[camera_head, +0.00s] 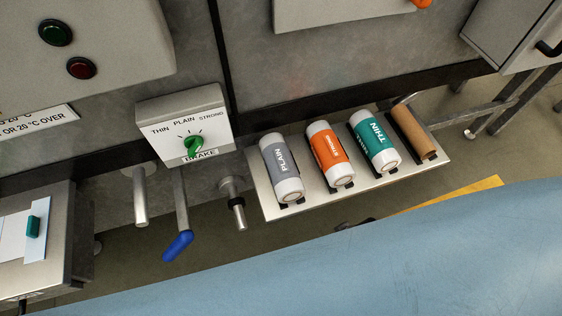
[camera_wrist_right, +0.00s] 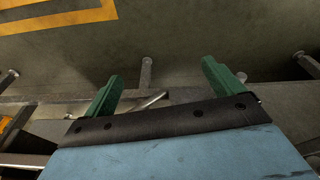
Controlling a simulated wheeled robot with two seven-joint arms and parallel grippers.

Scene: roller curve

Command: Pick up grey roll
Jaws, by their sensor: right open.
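The grey roll (camera_head: 281,168), labelled PLAIN with white ends, lies on a metal shelf (camera_head: 268,204) as the leftmost of the rolls there. My right gripper (camera_wrist_right: 160,85) shows in the right wrist view with its two green fingers spread apart and nothing between them. The grey roll is not in the right wrist view. In the head view neither gripper's fingers are visible; a large blue surface covers the bottom right.
Right of the grey roll lie an orange roll (camera_head: 330,154), a teal roll (camera_head: 374,141) and a brown cardboard tube (camera_head: 413,132). Left of the shelf are a blue-handled lever (camera_head: 178,243), metal pegs (camera_head: 233,203) and a BRAKE dial box (camera_head: 187,125).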

